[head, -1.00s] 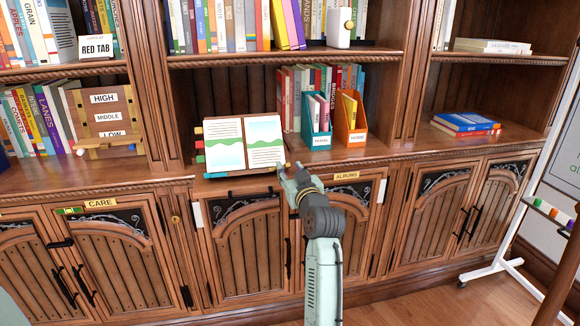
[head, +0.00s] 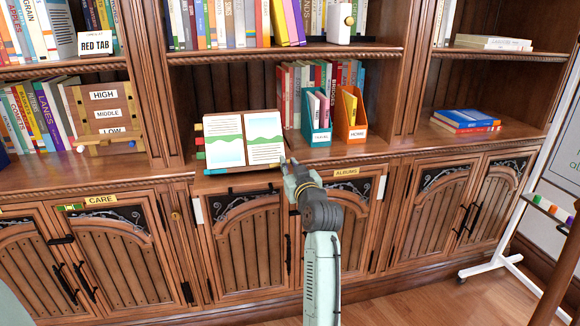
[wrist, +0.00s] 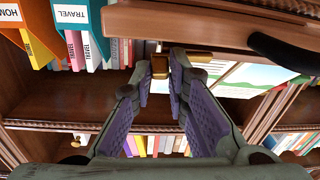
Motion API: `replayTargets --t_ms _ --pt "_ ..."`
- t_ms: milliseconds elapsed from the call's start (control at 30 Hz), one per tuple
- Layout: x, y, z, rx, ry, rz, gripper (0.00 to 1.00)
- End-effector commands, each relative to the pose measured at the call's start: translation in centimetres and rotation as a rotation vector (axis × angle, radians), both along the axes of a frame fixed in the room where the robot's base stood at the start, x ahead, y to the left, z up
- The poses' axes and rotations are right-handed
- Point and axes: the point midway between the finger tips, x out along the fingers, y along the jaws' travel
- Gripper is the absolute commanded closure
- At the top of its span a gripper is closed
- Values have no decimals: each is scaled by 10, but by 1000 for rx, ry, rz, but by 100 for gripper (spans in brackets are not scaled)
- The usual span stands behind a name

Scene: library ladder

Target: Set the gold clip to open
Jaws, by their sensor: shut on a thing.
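The gold clip (wrist: 160,67) shows in the wrist view as a small gold block between my fingertips. My gripper (head: 287,163) is shut on it, with a purple-padded finger at each side. In the head view my gripper is at the lower right corner of an open book (head: 264,137) on a wooden stand (head: 240,170). The clip itself is too small or hidden by my fingers there. The book's page and the stand's edge also show at the right of the wrist view. I cannot tell how far the clip is turned.
A teal TRAVEL holder (head: 318,136) and an orange HOME holder (head: 350,133) stand right of the book. Colored tabs (head: 199,142) line the stand's left side. Blue and red books (head: 465,121) lie on the right shelf. The shelf between holders and red-blue books is clear.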

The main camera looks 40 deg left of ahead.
Motion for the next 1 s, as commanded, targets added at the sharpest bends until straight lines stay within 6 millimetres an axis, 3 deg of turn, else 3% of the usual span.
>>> replayTargets --t_ms 767,800,1000 --pt "-3 -2 -5 72 83 -79 100" --pt "-3 -2 -5 72 83 -78 83" --pt "-3 -2 -5 72 84 -78 70"
